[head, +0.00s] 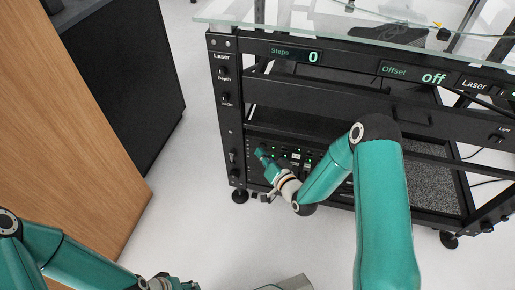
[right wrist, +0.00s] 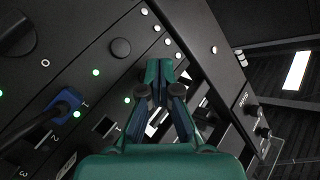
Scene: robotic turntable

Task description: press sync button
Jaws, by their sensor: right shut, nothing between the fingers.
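My right gripper (head: 263,154) is shut and empty, reaching low into the frame of the turntable rack, in front of a dark panel (head: 308,156) with green lights. In the right wrist view its closed fingertips (right wrist: 158,70) are over the same black panel (right wrist: 75,60). A round black button or knob (right wrist: 120,47) is on the panel, up and left of the fingertips. No label reading sync is legible, so I cannot tell which control is the sync button. Whether the fingertips touch the panel is unclear. My left gripper (head: 180,284) is mostly cut off at the bottom edge.
A blue plug (right wrist: 65,103) with a cable is in the panel, left of the fingers. The rack's upper bar has a Steps display (head: 297,54) reading 0 and an Offset display (head: 420,76) reading off. A wooden panel (head: 75,110) stands at left, with clear floor between.

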